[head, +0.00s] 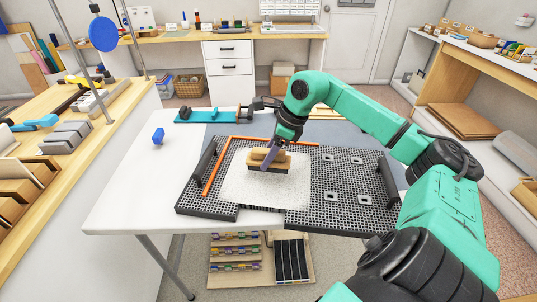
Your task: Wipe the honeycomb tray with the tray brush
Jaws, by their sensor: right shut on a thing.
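The honeycomb tray (340,208) is a wide, dark, perforated bed on the white table. A pale speckled area (245,192) covers its middle left; I cannot tell if it is dust or a sheet. The tray brush (267,165) has a tan wooden body and a dark underside, and it is over the far part of the pale area. My right gripper (271,154) is shut on the brush from above, and its fingers hide part of it. Whether the underside touches the surface is hard to tell. My left gripper is not in view.
An orange strip (215,168) runs along the tray's left and far edges. Dark bars (203,161) stand at its sides, and small square plates (332,197) sit at its right.

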